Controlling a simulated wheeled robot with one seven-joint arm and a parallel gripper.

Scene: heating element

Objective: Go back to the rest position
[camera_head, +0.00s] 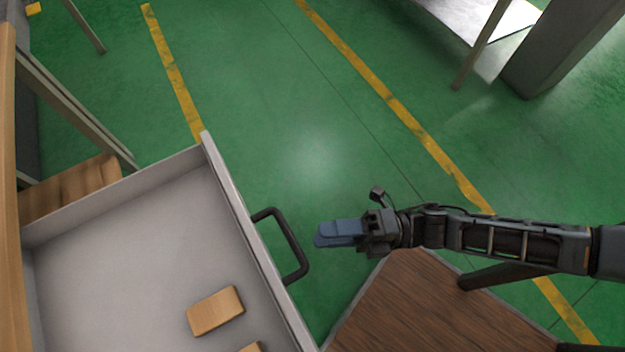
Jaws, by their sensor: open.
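My gripper (318,236) is at the end of my black arm, which reaches in from the right edge. Its bluish fingers point left toward the black handle (296,245) of an open grey drawer (110,255). A small gap of green floor shows between the fingertips and the handle in this view. The gripper is open and I see nothing held in it. The fingers overlap in this view, so the space between them is hidden.
A wooden block (215,311) lies in the drawer, with part of another (250,348) at the bottom edge. A brown wooden surface (430,310) is below my arm. Green floor (310,130) with yellow lines is clear above. A table leg (480,45) and grey post (560,45) stand upper right.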

